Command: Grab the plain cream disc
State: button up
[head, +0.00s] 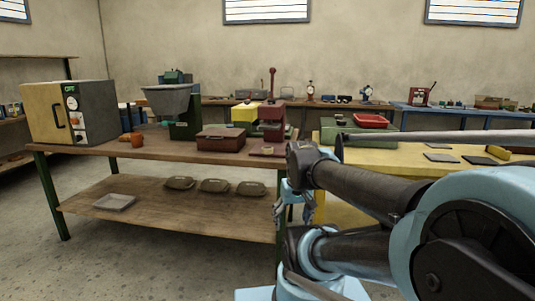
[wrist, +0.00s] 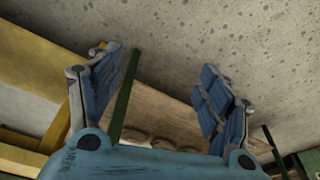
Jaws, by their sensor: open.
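I cannot make out a plain cream disc in either view. My gripper (head: 296,208) hangs beside the right end of the brown workbench, partly hidden behind my own arm in the head view. In the wrist view my gripper (wrist: 162,78) has its two blue padded fingers spread wide apart, with nothing between them. Beyond the fingers are concrete floor and a wooden shelf.
The brown workbench (head: 165,150) holds an oven (head: 95,115), a grey hopper machine (head: 168,100), a brown box (head: 221,139) and a red press (head: 271,130). Its lower shelf (head: 150,205) holds a grey tray (head: 115,202) and several sacks. A yellow table (head: 400,155) stands right.

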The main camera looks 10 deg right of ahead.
jog(key=w+a+r+n+t+y, duration=0.1)
jog(key=w+r, duration=0.5)
jog(key=w, duration=0.4)
jog(key=w+r+t, duration=0.2)
jog(key=w+r, duration=0.4)
jog(key=w, duration=0.4)
jog(key=n+t+y, duration=0.1)
jog(key=t, duration=0.2)
send_near(268, 148)
jog(key=x, duration=0.3)
jog(key=shift+w+a+f, duration=0.15)
jog(key=shift+a, duration=0.05)
jog(key=shift+x, duration=2.7)
jog(key=shift+w+d, duration=0.1)
jog(key=c, duration=1.2)
jog(key=shift+c, duration=0.2)
